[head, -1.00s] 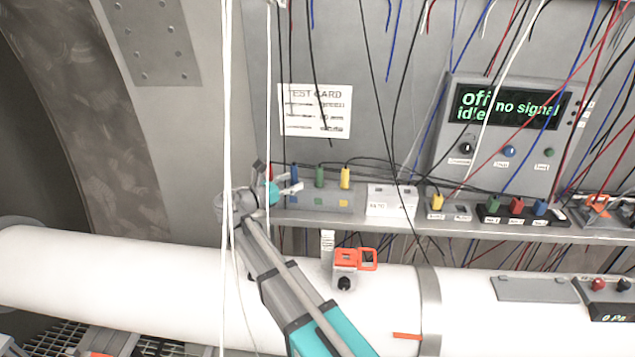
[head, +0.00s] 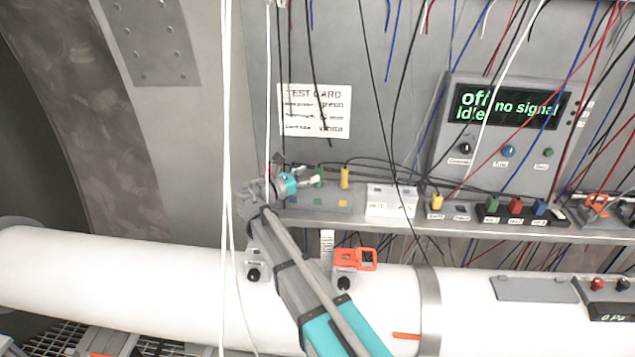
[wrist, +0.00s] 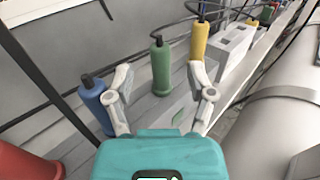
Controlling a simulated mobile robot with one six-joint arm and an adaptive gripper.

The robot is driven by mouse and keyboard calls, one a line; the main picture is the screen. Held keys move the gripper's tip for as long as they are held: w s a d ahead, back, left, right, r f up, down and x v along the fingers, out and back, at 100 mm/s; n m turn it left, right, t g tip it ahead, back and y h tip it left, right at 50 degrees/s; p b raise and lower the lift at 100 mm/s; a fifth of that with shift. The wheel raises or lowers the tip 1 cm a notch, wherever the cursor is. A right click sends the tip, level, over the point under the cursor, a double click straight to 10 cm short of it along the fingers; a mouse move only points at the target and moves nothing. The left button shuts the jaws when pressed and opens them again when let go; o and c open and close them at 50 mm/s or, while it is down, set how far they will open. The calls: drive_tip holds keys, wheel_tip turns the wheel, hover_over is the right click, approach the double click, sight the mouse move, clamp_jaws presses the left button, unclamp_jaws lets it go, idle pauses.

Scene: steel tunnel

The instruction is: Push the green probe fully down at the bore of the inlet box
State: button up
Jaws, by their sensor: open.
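The green probe (head: 319,176) stands upright in a rack (head: 360,193) on the shelf, with a dark cable from its top. In the wrist view the green probe (wrist: 160,66) stands beyond my open gripper (wrist: 160,82), roughly between the two fingers, with nothing held. In the head view my gripper (head: 308,179) is just left of the green probe and partly covers it. A white box (head: 391,201) with slots on top stands right of the rack. Its label is too blurred to read, so I cannot tell whether it is the inlet box.
A yellow probe (wrist: 199,42) stands right of the green one, a blue probe (wrist: 93,100) and a red one (wrist: 25,160) to the left. A strip (head: 520,214) holds green, red and blue plugs. Loose wires hang before the wall. A white pipe (head: 130,275) runs below.

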sight(319, 167)
drive_tip(key=shift+x, duration=2.1)
drive_tip(key=shift+c, duration=0.2)
clamp_jaws()
